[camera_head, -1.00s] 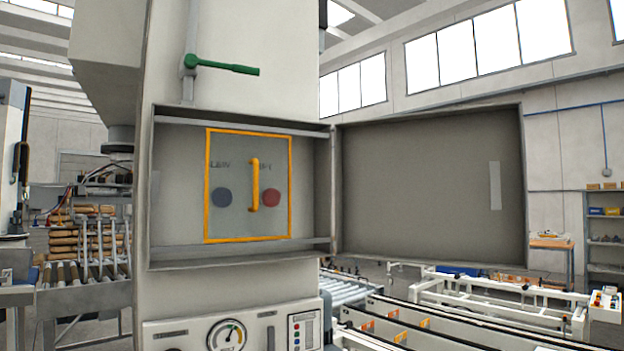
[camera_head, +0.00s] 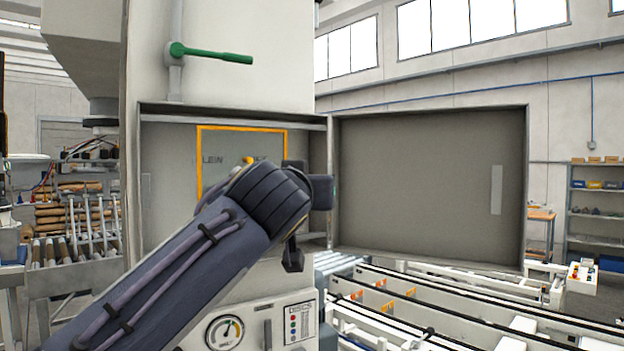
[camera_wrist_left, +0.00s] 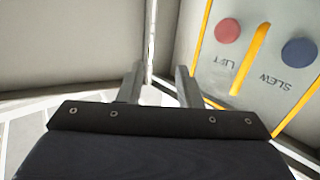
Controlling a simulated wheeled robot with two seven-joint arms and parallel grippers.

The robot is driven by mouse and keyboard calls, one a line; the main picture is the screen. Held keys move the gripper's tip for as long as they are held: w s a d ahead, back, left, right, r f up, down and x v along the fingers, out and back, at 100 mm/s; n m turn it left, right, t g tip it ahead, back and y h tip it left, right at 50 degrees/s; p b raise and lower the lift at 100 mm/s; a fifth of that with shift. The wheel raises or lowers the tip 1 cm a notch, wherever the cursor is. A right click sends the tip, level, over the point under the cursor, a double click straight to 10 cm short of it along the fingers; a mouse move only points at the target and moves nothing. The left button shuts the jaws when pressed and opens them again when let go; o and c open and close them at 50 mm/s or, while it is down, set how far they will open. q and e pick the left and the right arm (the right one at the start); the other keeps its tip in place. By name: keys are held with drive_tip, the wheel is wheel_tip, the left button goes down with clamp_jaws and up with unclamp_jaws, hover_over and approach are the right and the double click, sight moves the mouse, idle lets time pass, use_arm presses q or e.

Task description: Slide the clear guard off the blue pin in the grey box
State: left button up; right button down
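The clear guard (camera_head: 225,148) has an orange frame and sits in the open grey box (camera_head: 160,180) on the column. My left arm hides its lower part and both pins in the head view. In the left wrist view, which is turned over, the guard (camera_wrist_left: 268,85) is at the right, with its orange handle (camera_wrist_left: 250,62) between the blue pin (camera_wrist_left: 299,52), marked SLEW, and the red pin (camera_wrist_left: 228,31), marked LIFT. My left gripper (camera_wrist_left: 158,82) has its fingers apart and empty, beside the guard on the red pin's side, apart from the handle. My right gripper is not in view.
The box's door (camera_head: 425,180) stands open to the right, with its hinge edge close to my left gripper. A green lever (camera_head: 215,54) juts out above the box. A gauge (camera_head: 225,331) and a small panel are below. Conveyors (camera_head: 400,300) run at the lower right.

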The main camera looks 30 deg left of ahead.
use_arm(q)
drive_tip(key=p+x, duration=0.1)
drive_tip(key=x, duration=0.2)
drive_tip(key=shift+w, duration=0.4)
clamp_jaws()
idle(0.8)
